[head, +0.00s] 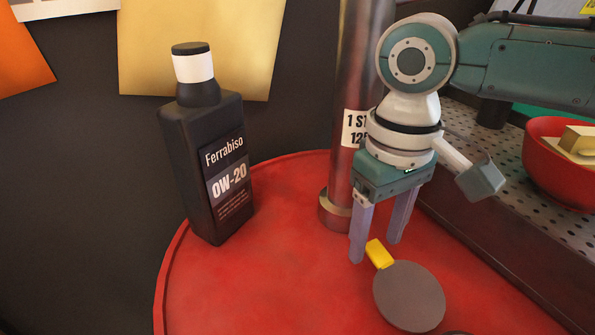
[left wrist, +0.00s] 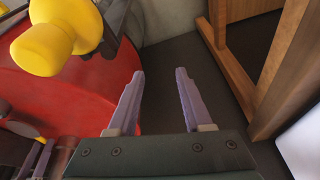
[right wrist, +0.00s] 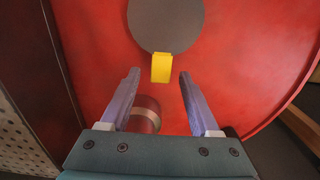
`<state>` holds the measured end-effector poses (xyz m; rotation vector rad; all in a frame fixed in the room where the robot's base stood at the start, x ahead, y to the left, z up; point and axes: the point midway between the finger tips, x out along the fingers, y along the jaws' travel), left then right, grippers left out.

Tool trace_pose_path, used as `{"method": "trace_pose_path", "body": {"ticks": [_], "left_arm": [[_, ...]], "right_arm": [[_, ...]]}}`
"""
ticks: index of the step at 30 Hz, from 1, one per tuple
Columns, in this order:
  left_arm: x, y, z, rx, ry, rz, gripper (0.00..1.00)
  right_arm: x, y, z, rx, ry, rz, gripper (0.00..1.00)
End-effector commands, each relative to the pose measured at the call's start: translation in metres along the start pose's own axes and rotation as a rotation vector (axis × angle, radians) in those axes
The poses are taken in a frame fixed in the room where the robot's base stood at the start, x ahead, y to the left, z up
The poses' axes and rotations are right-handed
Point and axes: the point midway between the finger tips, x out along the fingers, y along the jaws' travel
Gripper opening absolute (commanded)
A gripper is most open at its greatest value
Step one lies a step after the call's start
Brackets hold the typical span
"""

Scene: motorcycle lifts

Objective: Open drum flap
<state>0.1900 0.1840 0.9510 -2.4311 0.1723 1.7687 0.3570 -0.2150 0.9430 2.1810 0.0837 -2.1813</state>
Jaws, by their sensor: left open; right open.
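The red drum top (head: 275,270) carries a round grey flap (head: 409,296) with a yellow tab (head: 379,254) on its edge. The flap looks flat on the lid. My right gripper (head: 376,250) points down at the tab, open and empty. In the right wrist view, the tab (right wrist: 161,68) lines up between the fingertips (right wrist: 159,75), touching neither; its exact depth is hard to tell. The flap (right wrist: 166,22) is cut off by the top edge there. My left gripper (left wrist: 159,73) is open and empty beside the red drum (left wrist: 60,105), outside the head view.
A black oil bottle (head: 207,150) stands on the lid at left. A metal pipe (head: 350,140) rises behind my right gripper. A red bowl (head: 560,165) sits on a perforated surface at right. In the left wrist view are a yellow knob (left wrist: 45,48) and a wooden frame (left wrist: 285,70).

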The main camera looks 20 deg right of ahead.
Motion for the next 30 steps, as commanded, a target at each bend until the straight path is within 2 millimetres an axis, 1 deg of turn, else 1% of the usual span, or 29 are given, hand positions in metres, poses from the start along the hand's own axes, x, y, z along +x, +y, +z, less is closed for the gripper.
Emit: {"method": "trace_pose_path", "body": {"ticks": [2,8,11,25,30], "left_arm": [[0.0006,0.0002,0.0001,-0.001,0.000,0.001,0.50],[0.0003,0.0013,-0.0002,-0.005,0.001,0.004,0.50],[0.0003,0.0020,-0.0004,-0.008,0.001,0.006,0.50],[0.0004,0.0022,-0.0003,-0.009,0.001,0.006,0.50],[0.0005,0.0015,-0.0002,-0.006,0.001,0.004,0.50]], "right_arm": [[0.0028,-0.0001,0.0001,-0.001,0.000,0.000,0.62],[0.0028,-0.0003,0.0000,-0.001,0.001,0.000,0.62],[0.0027,-0.0003,0.0000,-0.001,0.001,0.000,0.54],[0.0025,-0.0002,-0.0001,-0.001,0.001,0.000,0.01],[0.0024,-0.0001,-0.0001,-0.001,0.001,0.000,0.00]]}}
